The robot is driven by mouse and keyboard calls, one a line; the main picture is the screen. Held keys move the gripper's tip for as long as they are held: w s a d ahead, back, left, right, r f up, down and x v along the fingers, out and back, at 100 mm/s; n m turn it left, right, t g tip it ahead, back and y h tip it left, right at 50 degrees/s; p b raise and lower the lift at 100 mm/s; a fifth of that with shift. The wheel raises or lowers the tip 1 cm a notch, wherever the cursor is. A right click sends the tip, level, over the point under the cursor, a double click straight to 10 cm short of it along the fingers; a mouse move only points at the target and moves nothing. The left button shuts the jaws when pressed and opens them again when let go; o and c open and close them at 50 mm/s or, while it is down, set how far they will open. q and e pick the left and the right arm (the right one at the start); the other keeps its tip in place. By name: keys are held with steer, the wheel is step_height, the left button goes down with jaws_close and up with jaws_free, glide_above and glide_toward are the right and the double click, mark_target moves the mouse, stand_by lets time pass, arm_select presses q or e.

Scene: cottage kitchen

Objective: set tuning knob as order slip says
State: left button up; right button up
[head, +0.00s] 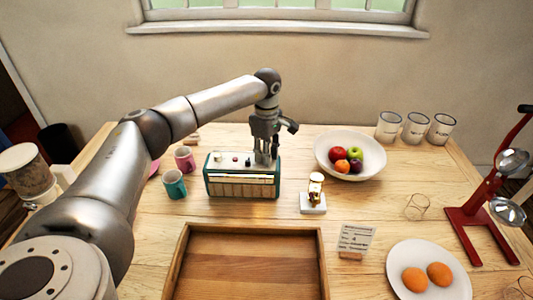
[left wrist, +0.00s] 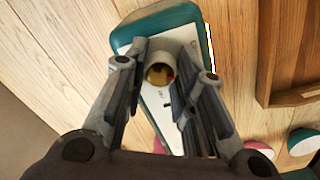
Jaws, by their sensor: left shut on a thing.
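A teal radio (head: 215,189) with a pale top stands on the table, its front showing a dial strip and a slatted grille. My left gripper (head: 264,160) points down over the right end of its top. In the left wrist view the fingers (left wrist: 162,72) are closed around a cream round knob (left wrist: 160,56) with a brass-coloured centre, on the radio top (left wrist: 205,22). In the head view the gripper hides this knob. Small red and dark controls show further left on the radio top. The order slip (head: 355,238) stands in a wooden holder; its writing is too small to read.
A wooden tray (head: 177,262) lies in front of the radio. Pink (head: 184,158) and teal (head: 174,184) mugs stand left.

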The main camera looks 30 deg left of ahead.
arm_select(q)
steer(key=o, duration=1.1)
steer(key=shift+r, duration=0.1)
step_height(320, 180, up, 12)
